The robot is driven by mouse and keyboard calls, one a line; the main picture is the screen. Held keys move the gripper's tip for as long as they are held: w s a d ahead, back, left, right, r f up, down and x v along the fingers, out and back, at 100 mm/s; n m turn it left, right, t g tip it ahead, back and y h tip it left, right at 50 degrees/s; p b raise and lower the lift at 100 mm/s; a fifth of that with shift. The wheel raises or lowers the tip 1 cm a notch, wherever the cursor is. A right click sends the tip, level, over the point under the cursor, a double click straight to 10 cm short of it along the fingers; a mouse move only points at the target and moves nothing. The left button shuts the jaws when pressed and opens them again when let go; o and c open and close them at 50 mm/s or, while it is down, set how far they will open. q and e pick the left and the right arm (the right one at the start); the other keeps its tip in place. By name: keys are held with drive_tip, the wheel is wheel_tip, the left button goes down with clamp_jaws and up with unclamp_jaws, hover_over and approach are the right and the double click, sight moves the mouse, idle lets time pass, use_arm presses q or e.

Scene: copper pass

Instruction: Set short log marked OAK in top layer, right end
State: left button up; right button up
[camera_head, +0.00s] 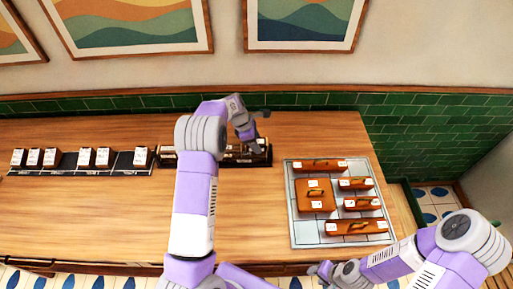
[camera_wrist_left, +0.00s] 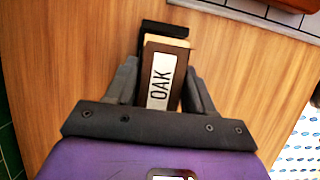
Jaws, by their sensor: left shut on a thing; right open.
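The short log marked OAK (camera_wrist_left: 162,82) is a dark brown block with a white label, seen in the left wrist view between the fingers of my left gripper (camera_wrist_left: 160,70). A black end piece (camera_wrist_left: 165,28) shows just beyond it. In the head view my left gripper (camera_head: 254,146) is shut on the log, at the right part of a long dark rack (camera_head: 240,164). Whether the log rests on the rack or is just above it, I cannot tell; the gripper hides most of it. My right gripper (camera_head: 330,270) is open and empty at the table's front edge.
A dark strip (camera_head: 75,172) with several labelled blocks lies left of the rack. A pale tiled tray (camera_head: 300,225) with several brown handled pieces (camera_head: 316,196) is on the right. The wood table (camera_head: 90,220) is clear in front of the rack.

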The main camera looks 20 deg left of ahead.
use_arm(q)
wheel_tip(320, 180, down, 3)
drive_tip(key=shift+r, duration=0.15)
drive_tip(key=shift+f, duration=0.3)
drive_tip(key=shift+f, duration=0.15)
drive_tip(key=o, duration=1.1)
